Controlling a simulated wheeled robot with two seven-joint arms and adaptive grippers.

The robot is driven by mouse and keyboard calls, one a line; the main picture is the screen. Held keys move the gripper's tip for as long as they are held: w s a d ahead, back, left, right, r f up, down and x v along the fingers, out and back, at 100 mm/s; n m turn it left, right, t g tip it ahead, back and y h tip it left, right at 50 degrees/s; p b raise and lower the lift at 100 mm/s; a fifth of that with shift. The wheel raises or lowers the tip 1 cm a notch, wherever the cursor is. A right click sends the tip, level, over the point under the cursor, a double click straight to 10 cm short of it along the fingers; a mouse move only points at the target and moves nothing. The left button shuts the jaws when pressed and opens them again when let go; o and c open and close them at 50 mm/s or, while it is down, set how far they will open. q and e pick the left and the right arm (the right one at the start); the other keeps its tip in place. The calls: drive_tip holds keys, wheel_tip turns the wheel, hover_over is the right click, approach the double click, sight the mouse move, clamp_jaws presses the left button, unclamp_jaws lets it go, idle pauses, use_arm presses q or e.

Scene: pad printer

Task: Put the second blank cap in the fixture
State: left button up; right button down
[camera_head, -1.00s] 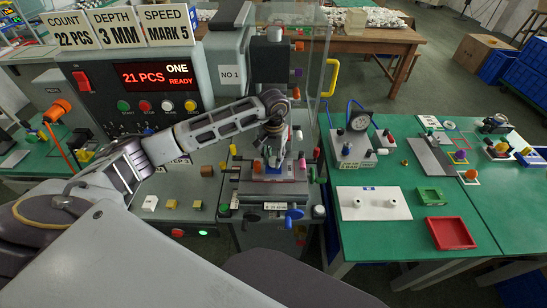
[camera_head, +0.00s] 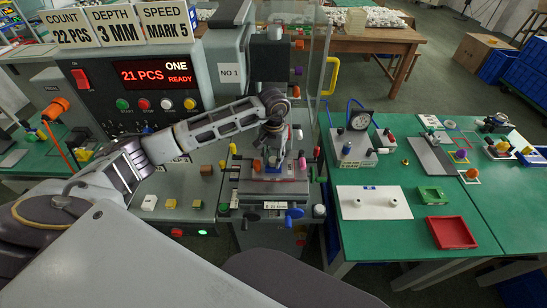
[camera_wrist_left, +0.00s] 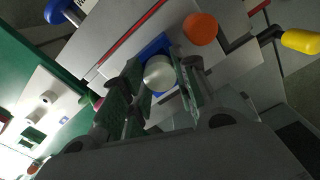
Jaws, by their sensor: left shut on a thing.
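My left gripper (camera_head: 270,155) reaches down over the printer's work area in the head view. In the left wrist view its two fingers (camera_wrist_left: 158,88) are shut on a round white cap (camera_wrist_left: 158,75). The cap is at a blue fixture (camera_wrist_left: 155,47); whether it is fully seated cannot be told. In the head view the gripper hides most of the cap and the fixture. Two small white round pieces (camera_head: 357,202) (camera_head: 393,202) are on a white plate (camera_head: 375,212) on the green table to the right. My right gripper is not in view.
An orange knob (camera_wrist_left: 200,28) is close beside the fixture; it also shows in the head view (camera_head: 257,165). A clear guard (camera_head: 318,50) and a yellow handle (camera_head: 331,77) stand behind. A red tray (camera_head: 451,233) and a green tray (camera_head: 431,195) lie on the right table.

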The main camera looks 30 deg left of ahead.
use_arm(q)
drive_tip(key=shift+f, duration=0.1)
drive_tip(key=shift+o, duration=1.3)
drive_tip(key=o, duration=0.5)
drive_tip(key=shift+o, duration=0.2)
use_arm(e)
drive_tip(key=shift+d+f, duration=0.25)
use_arm(q)
drive_tip(key=shift+r, duration=0.55)
drive_tip(key=shift+r+p, duration=0.4)
drive_tip(key=shift+r, duration=0.4)
drive_tip(key=shift+r+p, duration=0.65)
drive_tip(key=shift+r, duration=1)
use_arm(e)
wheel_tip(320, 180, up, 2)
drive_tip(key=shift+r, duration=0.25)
